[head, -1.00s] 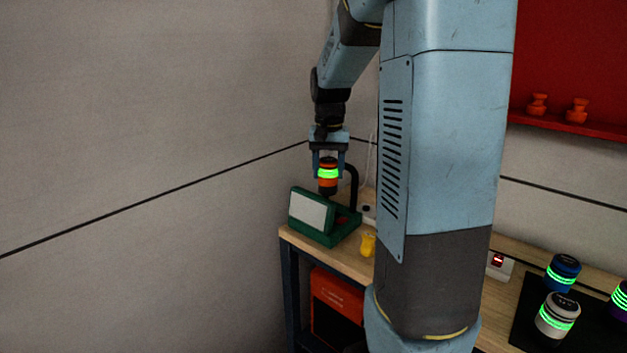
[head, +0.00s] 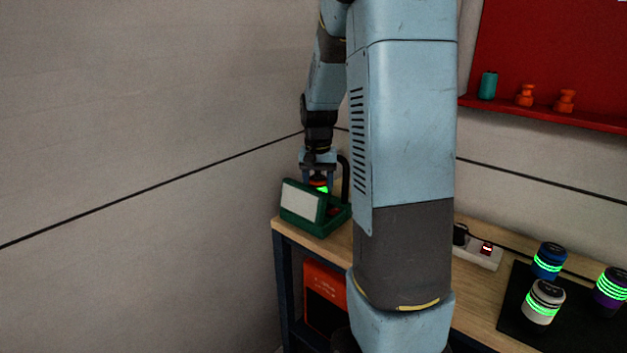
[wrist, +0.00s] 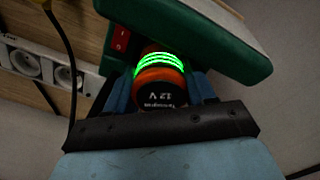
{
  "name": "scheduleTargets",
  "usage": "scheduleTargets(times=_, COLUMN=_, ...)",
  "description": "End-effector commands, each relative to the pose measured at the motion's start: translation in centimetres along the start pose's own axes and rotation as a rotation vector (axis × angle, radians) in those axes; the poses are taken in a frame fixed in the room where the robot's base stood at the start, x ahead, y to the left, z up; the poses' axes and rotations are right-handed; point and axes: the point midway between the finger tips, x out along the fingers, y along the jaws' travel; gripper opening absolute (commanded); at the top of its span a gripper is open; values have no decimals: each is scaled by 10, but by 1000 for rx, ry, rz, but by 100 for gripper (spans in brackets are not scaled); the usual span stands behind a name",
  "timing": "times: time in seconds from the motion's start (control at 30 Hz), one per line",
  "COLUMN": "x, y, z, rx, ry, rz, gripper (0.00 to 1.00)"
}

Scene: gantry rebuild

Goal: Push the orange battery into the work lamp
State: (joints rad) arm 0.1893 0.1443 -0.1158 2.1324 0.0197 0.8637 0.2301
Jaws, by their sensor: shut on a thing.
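The orange battery (wrist: 160,88) with its glowing green band is between the blue fingers of my gripper (wrist: 162,92) in the wrist view. My gripper is shut on it. In the head view the battery (head: 319,184) shows just behind the lamp's panel, its lower part hidden. The green work lamp (head: 335,218) with a white panel stands on the bench's far left end. In the wrist view the lamp's green housing (wrist: 190,35) lies just beyond the battery, with a red switch beside it. I cannot tell how deep the battery sits in the lamp.
A black mat (head: 510,318) holds blue (head: 549,261), white (head: 543,302) and purple (head: 611,291) batteries at the right. A power strip (head: 480,254) lies on the bench. A black cable (wrist: 68,50) passes left of my gripper. A red shelf (head: 560,115) hangs on the wall.

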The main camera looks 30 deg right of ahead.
Motion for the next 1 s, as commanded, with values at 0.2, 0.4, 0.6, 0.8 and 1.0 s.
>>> scheduleTargets(times=0.2, x=11, y=0, z=0, rx=0, ry=0, rz=0, gripper=2)
scheduleTargets(times=0.4, x=13, y=0, z=0, rx=0, ry=0, rz=0, gripper=2)
scheduleTargets(times=0.6, x=13, y=0, z=0, rx=-1, ry=1, rz=0, gripper=2)
scheduleTargets(times=0.8, x=12, y=0, z=0, rx=-1, ry=1, rz=0, gripper=2)
scheduleTargets(times=1.0, x=12, y=-1, z=-1, rx=-1, ry=1, rz=0, gripper=2)
